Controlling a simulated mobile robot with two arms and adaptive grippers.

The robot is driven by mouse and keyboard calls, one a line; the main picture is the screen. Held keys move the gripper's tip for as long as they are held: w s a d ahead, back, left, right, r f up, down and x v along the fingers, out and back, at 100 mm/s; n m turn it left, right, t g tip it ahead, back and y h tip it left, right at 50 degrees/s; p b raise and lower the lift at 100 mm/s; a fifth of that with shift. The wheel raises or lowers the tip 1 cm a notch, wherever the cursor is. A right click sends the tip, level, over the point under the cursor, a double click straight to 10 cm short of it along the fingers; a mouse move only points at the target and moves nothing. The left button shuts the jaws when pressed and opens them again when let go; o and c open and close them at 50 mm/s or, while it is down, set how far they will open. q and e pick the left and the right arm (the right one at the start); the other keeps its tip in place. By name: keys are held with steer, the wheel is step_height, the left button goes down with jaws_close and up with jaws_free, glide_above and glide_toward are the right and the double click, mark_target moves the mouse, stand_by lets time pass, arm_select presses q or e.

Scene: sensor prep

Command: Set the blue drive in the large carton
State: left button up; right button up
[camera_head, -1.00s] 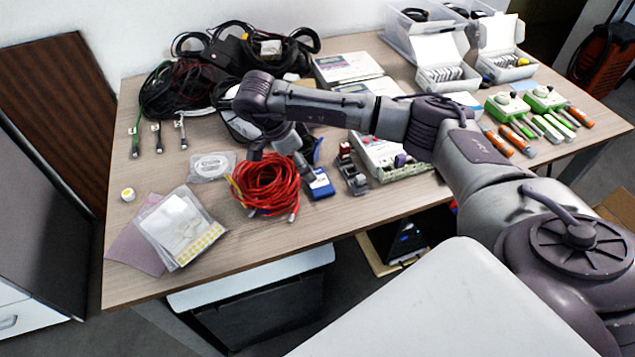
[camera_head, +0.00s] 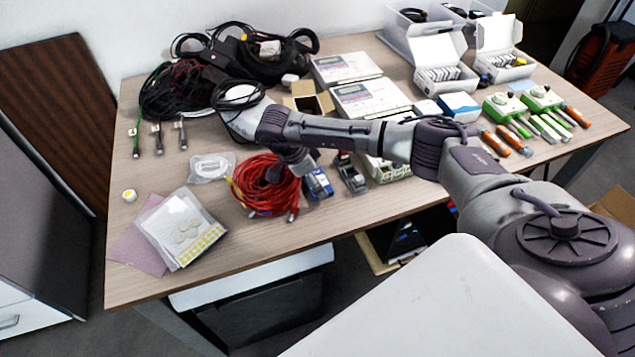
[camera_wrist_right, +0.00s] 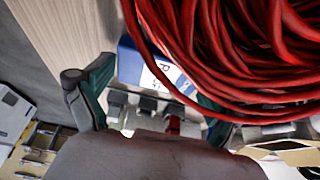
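The blue drive (camera_head: 318,185) lies on the table just right of the red cable coil. In the right wrist view the drive (camera_wrist_right: 130,62), with a white label, is partly covered by red cable strands. My right gripper (camera_head: 290,168) is low at the coil's back right edge, beside the drive. In its wrist view the right gripper's (camera_wrist_right: 158,85) fingers are spread, with the drive between or just beyond them; contact cannot be told. An open brown carton (camera_head: 299,104) stands farther back, behind my right forearm; whether it is the large one is unclear. My left gripper is not in view.
The red cable coil (camera_head: 262,190) crowds the drive. Grey and red connectors (camera_head: 351,172) stand to its right. White instruments (camera_head: 370,98) and open white boxes (camera_head: 440,76) are at the back. A plastic bag (camera_head: 180,228) lies at front left. Bare table lies in front of the drive.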

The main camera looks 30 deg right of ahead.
steer(key=c, duration=1.1)
steer(key=shift+r, duration=0.15)
